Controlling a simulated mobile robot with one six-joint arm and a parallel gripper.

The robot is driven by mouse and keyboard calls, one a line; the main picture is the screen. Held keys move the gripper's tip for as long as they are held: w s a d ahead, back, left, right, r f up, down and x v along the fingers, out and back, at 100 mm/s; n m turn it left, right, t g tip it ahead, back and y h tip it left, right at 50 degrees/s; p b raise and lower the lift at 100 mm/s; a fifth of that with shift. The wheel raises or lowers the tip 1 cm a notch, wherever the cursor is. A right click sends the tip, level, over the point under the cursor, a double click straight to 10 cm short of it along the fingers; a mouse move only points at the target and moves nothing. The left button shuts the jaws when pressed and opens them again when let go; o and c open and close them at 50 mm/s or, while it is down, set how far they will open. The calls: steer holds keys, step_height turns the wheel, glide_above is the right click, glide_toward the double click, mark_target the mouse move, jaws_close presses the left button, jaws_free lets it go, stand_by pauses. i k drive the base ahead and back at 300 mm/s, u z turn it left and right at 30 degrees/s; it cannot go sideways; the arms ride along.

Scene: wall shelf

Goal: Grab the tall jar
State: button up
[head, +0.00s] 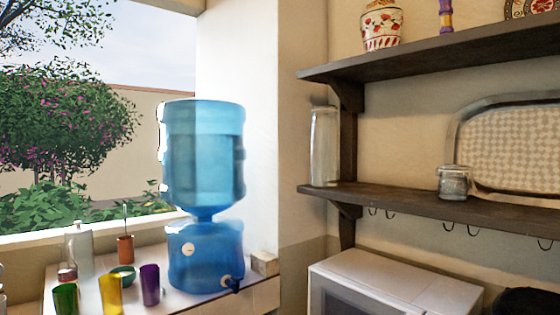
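The tall jar (324,147) is clear glass and stands upright at the left end of the lower wall shelf (400,200). It is just left of the shelf's dark upright bracket, and the upper shelf (430,52) is above it. A shorter glass jar (453,183) stands farther right on the same lower shelf. My gripper is not in the head view.
A silver tray (510,145) leans behind the short jar. Hooks hang under the lower shelf, above a white microwave (395,283). A blue water dispenser (204,195) and several coloured cups stand on the left counter. A painted vase (382,25) is on the upper shelf.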

mark_target(324, 128)
steer(key=z, duration=0.15)
steer(key=k, duration=0.25)
steer(key=u, duration=2.1)
steer(key=k, duration=0.65)
steer(key=z, duration=0.4)
steer(key=i, duration=1.65)
steer(key=u, duration=0.25)
